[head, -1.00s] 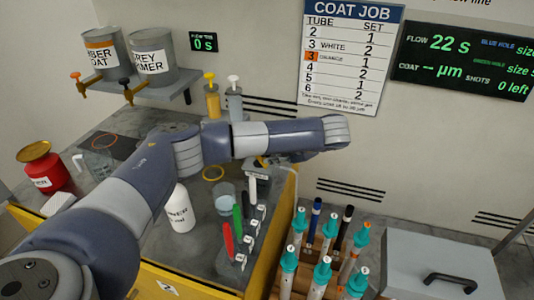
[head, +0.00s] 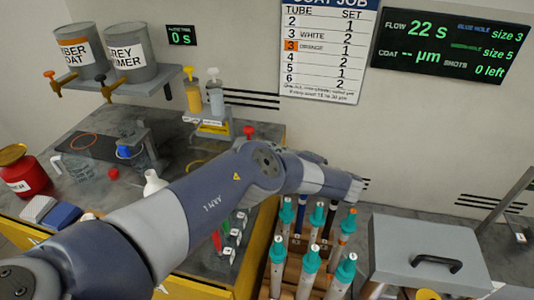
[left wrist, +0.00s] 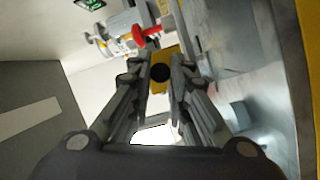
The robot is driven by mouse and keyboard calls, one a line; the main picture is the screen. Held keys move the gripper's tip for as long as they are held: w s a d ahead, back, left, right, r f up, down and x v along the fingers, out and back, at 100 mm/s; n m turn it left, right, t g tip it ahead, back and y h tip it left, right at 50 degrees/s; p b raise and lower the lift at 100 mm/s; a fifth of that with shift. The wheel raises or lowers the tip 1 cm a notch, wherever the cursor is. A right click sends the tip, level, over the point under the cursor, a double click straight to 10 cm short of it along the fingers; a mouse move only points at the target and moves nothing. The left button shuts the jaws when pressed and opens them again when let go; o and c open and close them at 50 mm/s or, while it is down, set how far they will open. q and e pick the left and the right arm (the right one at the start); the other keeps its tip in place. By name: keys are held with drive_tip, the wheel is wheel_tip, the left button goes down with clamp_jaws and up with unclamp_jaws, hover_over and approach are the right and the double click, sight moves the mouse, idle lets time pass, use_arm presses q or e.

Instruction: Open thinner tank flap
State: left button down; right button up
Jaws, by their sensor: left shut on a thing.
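No label in view clearly reads as the thinner tank. A red can (head: 18,180) with a gold lid (head: 12,155) stands at the far left, its label only partly legible. A grey box (head: 385,260) with a black handle (head: 437,262) on top stands at the right. My left arm crosses the head view from lower left to right; its fingers are hidden there. In the left wrist view my left gripper (left wrist: 163,72) is shut on a small yellow thing with a dark round spot (left wrist: 160,73). My right gripper is not in view.
Several teal-capped tubes (head: 308,268) stand in a wooden rack (head: 268,280) beside the grey box. A white bottle (head: 154,180) is partly behind my arm. A blue-topped cup (head: 125,152) and a blue block (head: 63,214) are on the bench. Two paint tanks (head: 130,60) sit on a shelf.

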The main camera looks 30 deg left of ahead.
use_arm(q)
drive_tip(key=shift+w+f+y, duration=0.1)
drive_tip(key=shift+y, duration=0.3)
drive_tip(key=c, duration=1.5)
unclamp_jaws()
drive_tip(key=shift+f, duration=0.1)
